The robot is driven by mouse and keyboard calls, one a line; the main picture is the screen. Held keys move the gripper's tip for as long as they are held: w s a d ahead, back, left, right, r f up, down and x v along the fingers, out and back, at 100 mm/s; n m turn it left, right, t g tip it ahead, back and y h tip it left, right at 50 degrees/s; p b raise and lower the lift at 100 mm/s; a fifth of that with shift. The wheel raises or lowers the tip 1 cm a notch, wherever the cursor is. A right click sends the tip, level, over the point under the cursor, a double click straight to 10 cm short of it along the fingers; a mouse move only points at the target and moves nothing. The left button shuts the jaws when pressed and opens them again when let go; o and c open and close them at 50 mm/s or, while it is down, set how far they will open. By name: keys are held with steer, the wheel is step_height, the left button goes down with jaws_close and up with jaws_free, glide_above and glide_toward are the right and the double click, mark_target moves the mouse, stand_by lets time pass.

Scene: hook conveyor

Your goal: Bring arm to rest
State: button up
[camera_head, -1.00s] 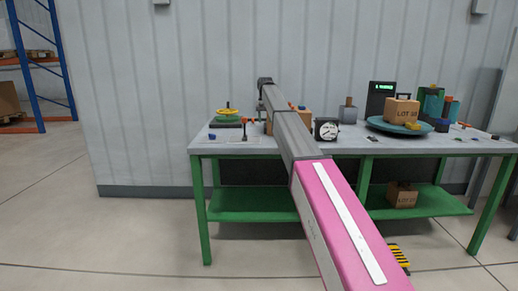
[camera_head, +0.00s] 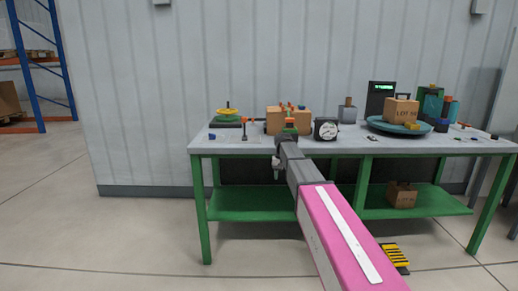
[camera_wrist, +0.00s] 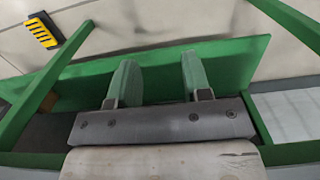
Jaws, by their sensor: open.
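My pink and grey arm (camera_head: 318,200) reaches forward from the lower right in the head view, and its far end (camera_head: 287,145) is bent at the front edge of the green workbench (camera_head: 240,147). In the wrist view my gripper (camera_wrist: 158,62) has its two greenish fingers apart with nothing between them. Behind the fingers lies the bench's green lower shelf (camera_wrist: 226,62). The fingers cannot be made out clearly in the head view.
On the bench stand a cardboard box (camera_head: 275,120), a white-faced dial (camera_head: 326,129), a blue turntable (camera_head: 385,126) carrying a labelled box (camera_head: 401,110), and a yellow-topped stand (camera_head: 228,117). A carton (camera_head: 402,194) sits on the lower shelf. The floor at left is clear.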

steer(key=s+d+f, duration=0.2)
steer(key=s+f, duration=0.4)
steer(key=s, duration=0.4)
steer(key=s+d+f, duration=0.3)
steer(key=s+f, duration=0.3)
steer(key=s, duration=0.5)
steer(key=s+d+f, duration=0.3)
steer(key=s+f, duration=0.4)
steer(key=s, duration=0.4)
steer(key=shift+t, duration=0.3)
steer(key=shift+c, duration=0.2)
